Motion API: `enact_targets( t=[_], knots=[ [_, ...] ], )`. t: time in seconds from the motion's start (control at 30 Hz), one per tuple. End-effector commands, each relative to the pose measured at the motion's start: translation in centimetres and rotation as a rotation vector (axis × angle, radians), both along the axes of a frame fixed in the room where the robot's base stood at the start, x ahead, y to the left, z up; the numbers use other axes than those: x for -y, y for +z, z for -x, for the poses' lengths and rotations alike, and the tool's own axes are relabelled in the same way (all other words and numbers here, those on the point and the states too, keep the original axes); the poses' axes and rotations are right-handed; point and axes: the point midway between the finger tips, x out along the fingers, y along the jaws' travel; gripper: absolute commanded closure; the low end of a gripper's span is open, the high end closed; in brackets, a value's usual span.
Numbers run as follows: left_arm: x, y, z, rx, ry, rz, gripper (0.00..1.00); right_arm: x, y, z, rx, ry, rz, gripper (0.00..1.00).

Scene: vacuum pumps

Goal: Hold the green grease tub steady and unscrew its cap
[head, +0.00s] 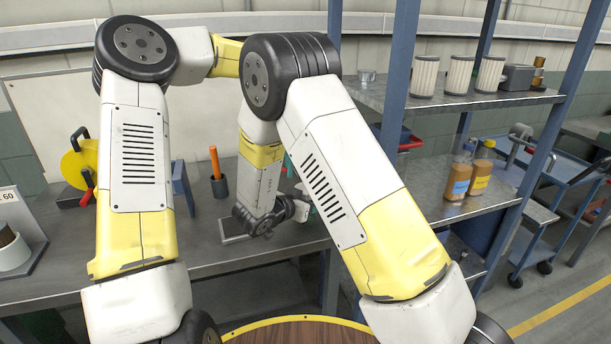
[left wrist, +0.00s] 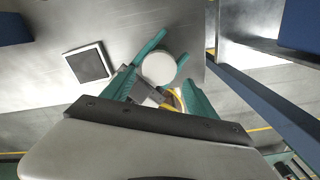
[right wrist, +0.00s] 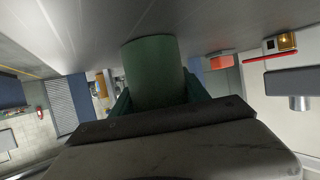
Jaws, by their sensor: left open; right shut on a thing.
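The green grease tub (right wrist: 153,72) fills the middle of the right wrist view, with a teal finger on each side. My right gripper (right wrist: 158,92) is shut on it. Its round white cap (left wrist: 158,68) shows from above in the left wrist view. My left gripper (left wrist: 158,86) is open above the tub, its teal fingers spread on either side of the cap; I cannot tell whether they touch it. In the head view my right arm hides most of the tub and left gripper. I cannot tell whether the tub touches the bench.
A framed dark pad (left wrist: 88,63) lies on the bench beside the tub. An orange-handled tool (head: 214,160) stands in a dark holder, with a yellow reel (head: 78,163) further left. A shelf rack with white filters (head: 459,76) and amber bottles (head: 458,178) stands right.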

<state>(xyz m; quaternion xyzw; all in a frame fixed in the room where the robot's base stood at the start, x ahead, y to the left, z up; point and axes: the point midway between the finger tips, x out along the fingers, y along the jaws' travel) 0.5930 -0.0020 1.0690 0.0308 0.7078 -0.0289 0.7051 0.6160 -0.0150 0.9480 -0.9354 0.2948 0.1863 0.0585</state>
Motion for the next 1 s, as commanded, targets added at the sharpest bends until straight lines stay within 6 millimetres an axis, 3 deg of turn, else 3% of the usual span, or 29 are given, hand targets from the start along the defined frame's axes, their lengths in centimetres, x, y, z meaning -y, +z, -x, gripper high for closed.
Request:
enact_targets(
  t=[0.37,0.8,1.0],
  knots=[
    [-0.2,2.6,-0.1,0.001,0.005,0.003,0.33,0.0,0.1,0.0,0.001,0.0,0.0,1.0],
    [-0.2,-3.3,-0.1,0.0,0.006,0.003,0.33,0.0,0.1,0.0,0.001,0.0,0.0,1.0],
    [-0.2,-4.8,-0.1,0.001,0.006,0.003,0.33,0.0,0.1,0.0,0.001,0.0,0.0,1.0]
  ],
)
